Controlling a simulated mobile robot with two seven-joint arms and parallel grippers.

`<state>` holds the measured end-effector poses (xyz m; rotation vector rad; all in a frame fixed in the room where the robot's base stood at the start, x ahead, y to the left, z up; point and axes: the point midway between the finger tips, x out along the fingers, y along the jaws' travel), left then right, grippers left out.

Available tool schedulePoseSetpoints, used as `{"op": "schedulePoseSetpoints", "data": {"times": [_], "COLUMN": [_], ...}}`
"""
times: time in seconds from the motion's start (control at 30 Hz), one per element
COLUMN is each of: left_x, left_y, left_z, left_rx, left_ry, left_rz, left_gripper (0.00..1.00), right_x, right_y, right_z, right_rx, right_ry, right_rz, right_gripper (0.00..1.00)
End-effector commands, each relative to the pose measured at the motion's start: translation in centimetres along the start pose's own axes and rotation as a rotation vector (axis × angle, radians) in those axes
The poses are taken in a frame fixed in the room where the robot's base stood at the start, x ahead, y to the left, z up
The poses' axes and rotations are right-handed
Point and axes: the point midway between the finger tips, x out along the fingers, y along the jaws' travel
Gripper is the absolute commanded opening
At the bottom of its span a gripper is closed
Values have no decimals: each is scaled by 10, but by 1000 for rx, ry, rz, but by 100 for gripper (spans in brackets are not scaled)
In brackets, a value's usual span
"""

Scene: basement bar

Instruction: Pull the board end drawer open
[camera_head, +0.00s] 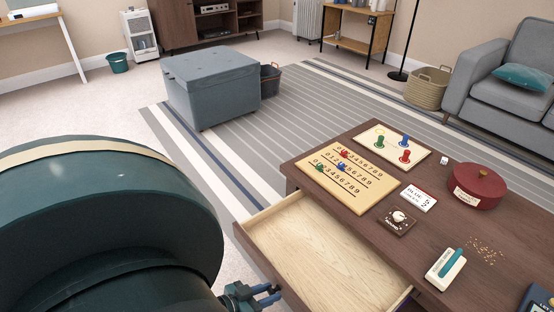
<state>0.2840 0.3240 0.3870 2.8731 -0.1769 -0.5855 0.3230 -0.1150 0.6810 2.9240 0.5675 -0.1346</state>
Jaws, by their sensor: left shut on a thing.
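The board end drawer (318,245) is pulled out from the dark wooden table (430,225), at the end nearest the boards. Its pale wood inside shows and looks empty. My left gripper (270,294) is at the outer face of the drawer front, low in the picture. It is shut on the drawer's handle, which is mostly hidden from this view. My big dark green arm covers the lower left. My right gripper is not in view.
On the tabletop are a number board (345,182), a smaller peg board (393,146), a round red box (480,185), a card (418,198) and a white block with a teal bar (446,268). A grey ottoman (212,85) stands on the striped rug beyond.

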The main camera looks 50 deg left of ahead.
Motion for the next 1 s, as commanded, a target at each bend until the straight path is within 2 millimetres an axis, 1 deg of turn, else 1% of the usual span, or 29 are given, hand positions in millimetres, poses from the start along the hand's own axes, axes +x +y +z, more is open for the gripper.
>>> {"op": "schedulePoseSetpoints", "data": {"times": [0.13, 0.5, 0.53, 0.77, 1.0], "left_x": [-4, -5, -5, -5, -5], "left_y": [0, 0, 0, 0, 0], "left_z": [1, 2, 2, 2, 2], "left_rx": [0, 0, 0, 0, 0], "left_ry": [2, 2, 2, 1, 1], "left_rz": [1, 1, 1, 1, 0], "left_gripper": [0, 0, 33, 52, 52], "right_x": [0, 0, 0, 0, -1], "right_y": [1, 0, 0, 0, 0], "right_z": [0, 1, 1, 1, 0], "right_rx": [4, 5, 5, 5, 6], "right_ry": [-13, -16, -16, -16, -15], "right_rz": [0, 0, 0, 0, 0], "right_gripper": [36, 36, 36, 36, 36]}}
